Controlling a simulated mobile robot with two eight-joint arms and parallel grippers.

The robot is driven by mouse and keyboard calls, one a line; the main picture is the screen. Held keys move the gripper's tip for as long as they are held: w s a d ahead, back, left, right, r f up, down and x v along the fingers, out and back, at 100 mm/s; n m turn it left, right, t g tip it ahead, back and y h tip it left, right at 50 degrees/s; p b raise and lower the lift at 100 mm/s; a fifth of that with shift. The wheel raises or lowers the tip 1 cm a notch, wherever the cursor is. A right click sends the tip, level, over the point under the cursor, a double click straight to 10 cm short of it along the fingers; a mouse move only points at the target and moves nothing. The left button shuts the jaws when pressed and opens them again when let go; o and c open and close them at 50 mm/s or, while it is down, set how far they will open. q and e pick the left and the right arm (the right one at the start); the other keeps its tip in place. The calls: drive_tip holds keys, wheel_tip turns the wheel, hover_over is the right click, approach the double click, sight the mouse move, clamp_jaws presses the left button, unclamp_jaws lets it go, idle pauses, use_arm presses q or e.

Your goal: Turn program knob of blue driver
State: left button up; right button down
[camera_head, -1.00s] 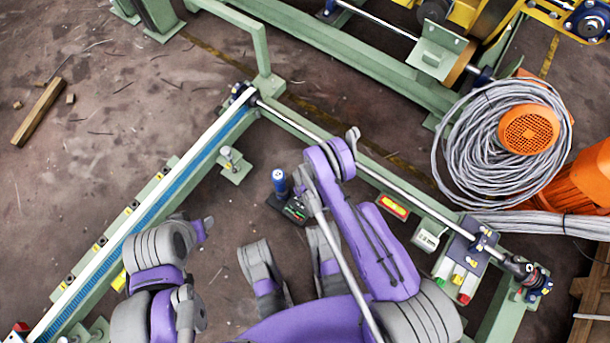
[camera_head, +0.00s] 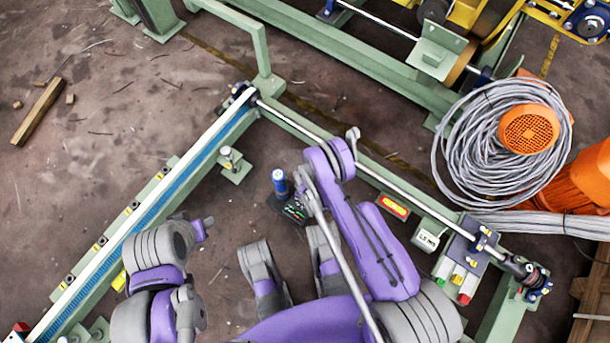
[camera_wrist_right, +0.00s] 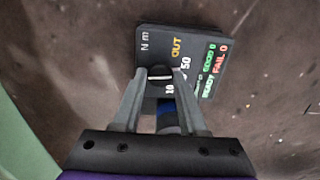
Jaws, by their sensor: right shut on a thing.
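The blue driver (camera_head: 279,185) stands upright at its black control box (camera_head: 293,210) on the floor inside the green frame. In the right wrist view the box's dark panel (camera_wrist_right: 185,50) shows lit text, including "OUT", "READY", "GOOD 0" and "FAIL 0". The round black program knob (camera_wrist_right: 160,74) has a pale line across it. My right gripper (camera_wrist_right: 160,80) is shut on the knob, one finger on each side. A blue part of the driver (camera_wrist_right: 167,122) shows between the fingers. In the head view my right arm hides the gripper's tips.
A green frame rail with a blue strip (camera_head: 160,205) runs along the left. A steel shaft (camera_head: 320,137) runs behind my right arm. Coiled grey cable (camera_head: 470,150) and an orange motor (camera_head: 528,130) are at right.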

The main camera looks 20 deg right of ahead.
drive_tip(key=shift+n, duration=1.1)
drive_tip(key=shift+c, duration=2.3)
unclamp_jaws()
wheel_tip(320, 180, up, 11)
drive_tip(key=p, duration=0.2)
drive_tip(key=shift+p, duration=0.4)
